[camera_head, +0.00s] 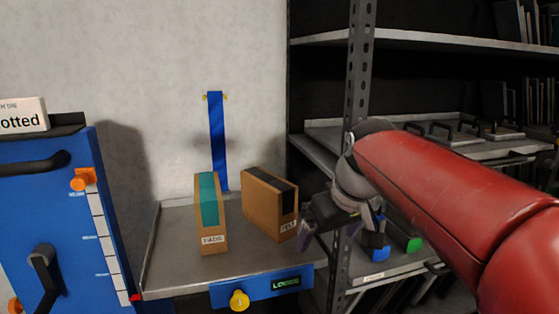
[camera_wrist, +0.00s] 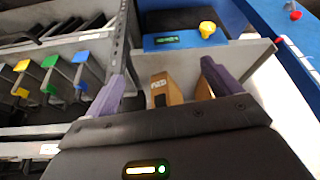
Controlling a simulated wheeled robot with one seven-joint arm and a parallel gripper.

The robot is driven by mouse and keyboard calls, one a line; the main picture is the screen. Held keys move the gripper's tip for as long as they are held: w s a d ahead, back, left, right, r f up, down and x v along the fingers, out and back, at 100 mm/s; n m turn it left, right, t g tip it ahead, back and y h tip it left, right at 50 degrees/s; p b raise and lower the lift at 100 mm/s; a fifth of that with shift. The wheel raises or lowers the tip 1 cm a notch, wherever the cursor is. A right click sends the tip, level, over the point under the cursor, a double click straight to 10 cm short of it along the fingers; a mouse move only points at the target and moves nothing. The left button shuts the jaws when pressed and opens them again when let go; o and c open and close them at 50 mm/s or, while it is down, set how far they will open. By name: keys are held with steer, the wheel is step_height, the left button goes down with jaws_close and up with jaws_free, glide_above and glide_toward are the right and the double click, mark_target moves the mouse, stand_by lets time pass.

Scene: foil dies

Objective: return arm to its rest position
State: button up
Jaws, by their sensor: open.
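My gripper (camera_head: 340,224) hangs at the end of my red arm, in front of the shelf post and right of the two cardboard boxes. In the wrist view its purple fingers (camera_wrist: 165,72) stand wide apart, and I see nothing gripped between them. A box with a teal stripe (camera_head: 209,215) stands upright on the grey tray. A box with a black stripe (camera_head: 268,205) stands to its right, nearer my gripper. A cardboard box with a white label (camera_wrist: 160,92) shows beyond the fingers in the wrist view; the fingers look apart from it.
The grey tray (camera_head: 175,270) has a blue front panel (camera_head: 258,288) with a yellow knob. A blue cabinet (camera_head: 60,210) stands left. The metal shelf post (camera_head: 357,100) is close behind my gripper. Shelves at right hold plates and dies with blue (camera_head: 376,253) and green ends.

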steer(key=s+d+f+m+h, duration=0.1)
steer(key=s+d+f+m, duration=0.1)
steer(key=s+f, duration=0.4)
steer(key=s+d+f+m+t, duration=0.1)
steer(key=s+d+f+m, duration=0.2)
steer(key=s+f, duration=0.3)
steer(key=s+d, duration=0.1)
steer(key=s, duration=0.4)
steer(key=shift+s+h, duration=0.2)
steer(key=shift+h, duration=0.2)
